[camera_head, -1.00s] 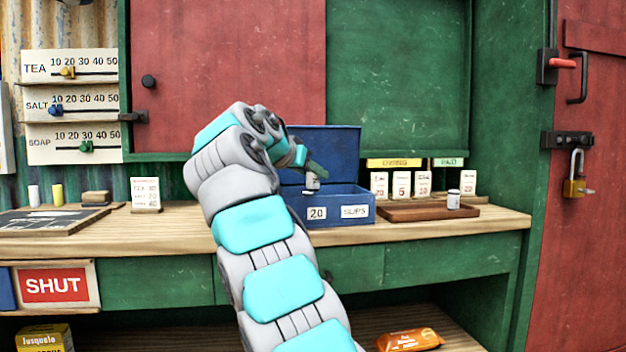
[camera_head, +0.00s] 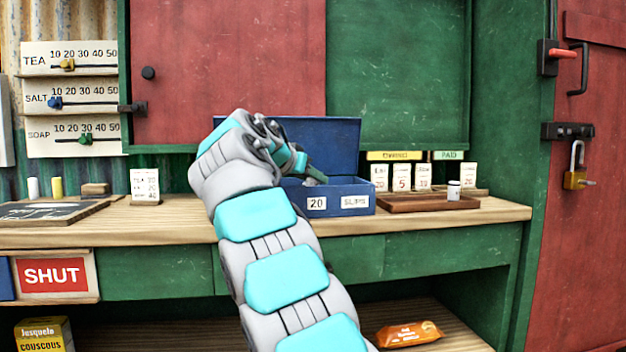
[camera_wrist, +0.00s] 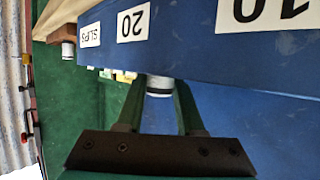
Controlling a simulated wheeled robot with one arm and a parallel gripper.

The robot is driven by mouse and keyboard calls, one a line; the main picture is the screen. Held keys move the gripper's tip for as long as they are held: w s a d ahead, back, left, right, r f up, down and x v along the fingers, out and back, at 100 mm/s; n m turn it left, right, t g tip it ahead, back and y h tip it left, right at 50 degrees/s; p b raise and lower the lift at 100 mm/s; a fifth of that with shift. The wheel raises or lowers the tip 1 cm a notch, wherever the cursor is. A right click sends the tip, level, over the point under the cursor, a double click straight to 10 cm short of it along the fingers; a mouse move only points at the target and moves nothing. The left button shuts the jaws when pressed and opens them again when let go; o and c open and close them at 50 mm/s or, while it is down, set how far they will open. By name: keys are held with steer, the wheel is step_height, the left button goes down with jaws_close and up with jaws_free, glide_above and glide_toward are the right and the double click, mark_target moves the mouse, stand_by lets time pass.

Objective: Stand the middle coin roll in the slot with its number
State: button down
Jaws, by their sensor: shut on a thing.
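My gripper (camera_wrist: 158,98) is shut on a coin roll (camera_wrist: 158,85), white with a dark band, between its two green fingers. In the head view my gripper (camera_head: 317,175) is low in the open blue box (camera_head: 335,208), and the roll is mostly hidden by the front wall. The box front has a "20" label (camera_head: 317,203) and a "SLIPS" label (camera_head: 355,201). The wrist view, upside down, also shows a "10" label (camera_wrist: 265,10). The roll is behind the front wall, closest to the "20" label (camera_wrist: 133,22). The slot floor is hidden.
The box's raised lid (camera_head: 335,140) is behind my gripper. My arm hides the box's left part.

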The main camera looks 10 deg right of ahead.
steer(key=shift+f+b, duration=0.4)
steer(key=shift+f, duration=0.25)
steer(key=c, duration=0.5)
jaws_free()
steer(key=shift+c, duration=0.2)
steer(key=shift+r, duration=0.15)
steer(key=shift+r+p, duration=0.65)
steer(key=v, duration=1.2)
steer(key=shift+f, duration=0.1)
